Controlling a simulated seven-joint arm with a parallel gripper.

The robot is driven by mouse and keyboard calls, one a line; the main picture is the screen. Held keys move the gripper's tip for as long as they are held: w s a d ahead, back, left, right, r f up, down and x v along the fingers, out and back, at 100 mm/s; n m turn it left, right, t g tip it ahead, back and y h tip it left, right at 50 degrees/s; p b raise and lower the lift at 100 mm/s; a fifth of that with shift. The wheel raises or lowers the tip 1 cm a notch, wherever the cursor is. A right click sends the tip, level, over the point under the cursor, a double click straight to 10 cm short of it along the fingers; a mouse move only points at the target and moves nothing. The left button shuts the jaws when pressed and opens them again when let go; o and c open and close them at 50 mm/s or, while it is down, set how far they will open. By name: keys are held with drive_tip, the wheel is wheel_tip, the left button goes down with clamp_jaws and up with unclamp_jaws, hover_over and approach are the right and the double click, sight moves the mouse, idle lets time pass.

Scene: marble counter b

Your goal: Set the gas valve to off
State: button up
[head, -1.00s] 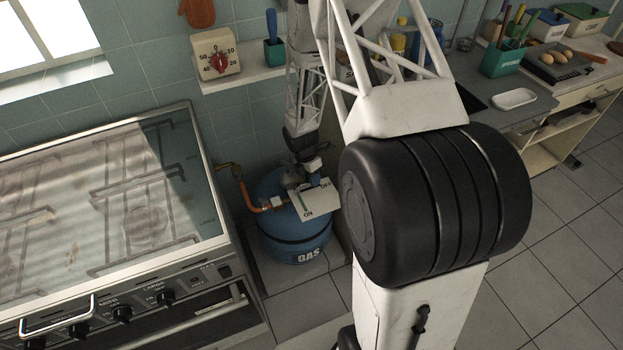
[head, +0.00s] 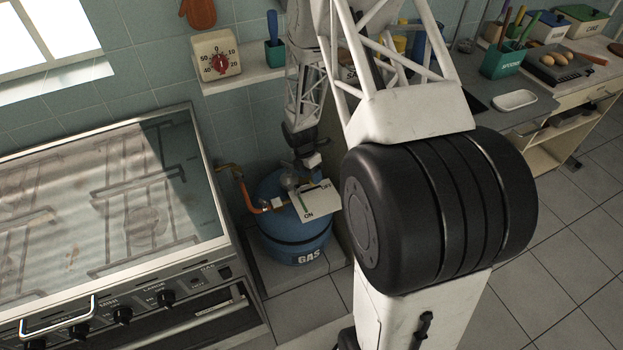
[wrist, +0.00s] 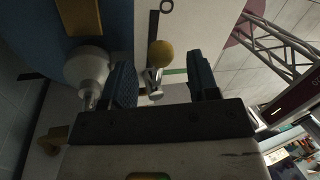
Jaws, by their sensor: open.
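The blue gas cylinder (head: 296,246) stands on the floor by the stove, with an orange hose at its top. A pale card (head: 318,204) marked ON and OFF sits over its top. My gripper (head: 310,172) is just above the cylinder's top, beside the card, its fingers hard to make out. In the wrist view my gripper (wrist: 160,64) is open, its two dark fingers apart. A yellow knob (wrist: 161,52) and a metal fitting (wrist: 152,82) lie between the fingers, with clear gaps. A green stripe shows beside them. I cannot tell the valve's exact setting.
The stove (head: 110,215) stands close on the left of the cylinder. A shelf (head: 240,80) with a timer (head: 217,55) is on the wall above. A pale round fitting (wrist: 87,67) is close outside the left finger. My arm hides the area right of the cylinder.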

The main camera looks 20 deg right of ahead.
drive_tip(key=shift+v, duration=2.8)
drive_tip(key=shift+r, duration=0.1)
drive_tip(key=s+a+r+m+t, duration=0.15)
drive_tip(key=s+r+m, duration=0.25)
drive_tip(key=r, duration=0.6)
drive_tip(key=s+a+r+m, duration=0.3)
drive_tip(key=s+r, duration=0.1)
drive_tip(key=r, duration=0.5)
drive_tip(key=s+a+r+m+t, duration=0.15)
drive_tip(key=s+r+m, duration=0.25)
drive_tip(key=r, duration=0.6)
drive_tip(key=s+a+r+m+t, duration=0.1)
drive_tip(key=s+a+r+m, duration=0.1)
drive_tip(key=s, duration=0.5)
drive_tip(key=s+a+r+m, duration=0.1)
drive_tip(key=s+r+m, duration=0.4)
drive_tip(key=s, duration=0.3)
drive_tip(key=s+a+r+m+t+y, duration=0.1)
drive_tip(key=s+a+r+m, duration=0.1)
drive_tip(key=s+r+m, duration=0.2)
drive_tip(key=shift+s+a+r+t, duration=0.35)
drive_tip(key=shift+s+r, duration=0.3)
drive_tip(key=shift+s, duration=1.05)
